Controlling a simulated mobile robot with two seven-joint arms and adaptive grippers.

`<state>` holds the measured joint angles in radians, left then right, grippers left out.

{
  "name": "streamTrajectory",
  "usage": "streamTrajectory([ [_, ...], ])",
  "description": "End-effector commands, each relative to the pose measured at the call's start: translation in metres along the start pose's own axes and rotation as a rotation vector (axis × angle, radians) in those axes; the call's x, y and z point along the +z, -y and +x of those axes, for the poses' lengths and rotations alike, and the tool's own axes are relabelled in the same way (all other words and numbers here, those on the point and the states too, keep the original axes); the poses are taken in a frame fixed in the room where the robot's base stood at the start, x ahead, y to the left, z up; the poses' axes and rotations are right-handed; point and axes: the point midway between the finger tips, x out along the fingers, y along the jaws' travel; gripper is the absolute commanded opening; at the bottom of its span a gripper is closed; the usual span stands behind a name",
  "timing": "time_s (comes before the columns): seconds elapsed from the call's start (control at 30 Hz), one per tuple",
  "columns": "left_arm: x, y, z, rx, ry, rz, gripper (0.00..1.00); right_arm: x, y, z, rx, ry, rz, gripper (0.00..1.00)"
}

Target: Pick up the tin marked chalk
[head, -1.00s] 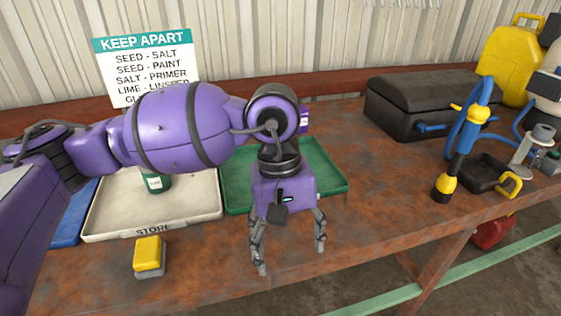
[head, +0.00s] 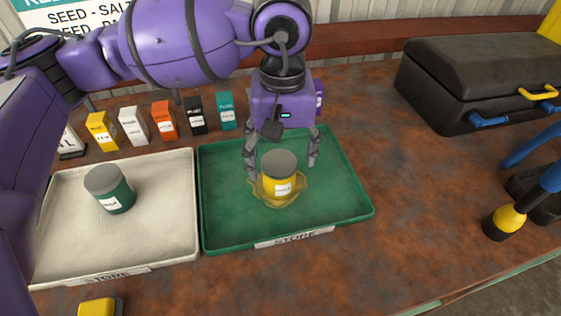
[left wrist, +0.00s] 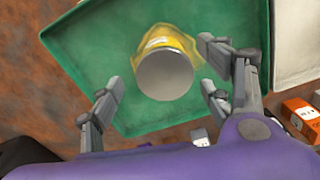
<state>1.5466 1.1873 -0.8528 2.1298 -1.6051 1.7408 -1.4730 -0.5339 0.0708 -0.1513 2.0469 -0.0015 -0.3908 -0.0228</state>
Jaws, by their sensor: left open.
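A yellow tin (head: 280,187) with a grey lid stands upright in the green tray (head: 225,225), with a translucent yellow patch around its base. A dark green tin (head: 117,199) with a grey lid stands in the white tray (head: 165,235). Both tins have small white labels whose words I cannot read surely. My left gripper (head: 282,168) is open above the green tray, pointing down, with a finger on each side of the yellow tin's lid. In the left wrist view the yellow tin's lid (left wrist: 165,77) shows between the open fingers (left wrist: 162,82). The right gripper is not in view.
Several small cartons, including an orange one (head: 164,120) and a teal one (head: 227,111), stand behind the trays. A black case (head: 480,80) stands at the back right. A yellow block (head: 100,307) is at the front left.

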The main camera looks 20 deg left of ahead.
Motion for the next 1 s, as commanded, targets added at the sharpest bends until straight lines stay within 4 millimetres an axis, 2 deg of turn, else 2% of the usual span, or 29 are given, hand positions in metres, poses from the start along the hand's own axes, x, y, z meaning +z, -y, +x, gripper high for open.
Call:
streamTrajectory([
  [0.13, 0.001, 0.001, 0.018, -0.002, 0.003, 0.000, 0.72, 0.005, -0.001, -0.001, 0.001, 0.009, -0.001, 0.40],
  [0.5, -0.003, 0.003, 0.066, -0.001, 0.003, 0.000, 0.72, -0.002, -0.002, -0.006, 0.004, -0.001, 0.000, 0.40],
  [0.77, -0.003, 0.003, 0.070, 0.000, 0.002, 0.000, 0.72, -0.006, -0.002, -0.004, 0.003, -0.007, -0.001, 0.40],
  [0.87, -0.003, 0.003, 0.070, 0.000, 0.002, 0.000, 0.62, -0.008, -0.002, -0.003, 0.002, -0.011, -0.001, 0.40],
  [1.0, -0.003, 0.003, 0.070, 0.000, 0.002, 0.000, 0.44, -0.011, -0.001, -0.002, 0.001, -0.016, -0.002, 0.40],
])
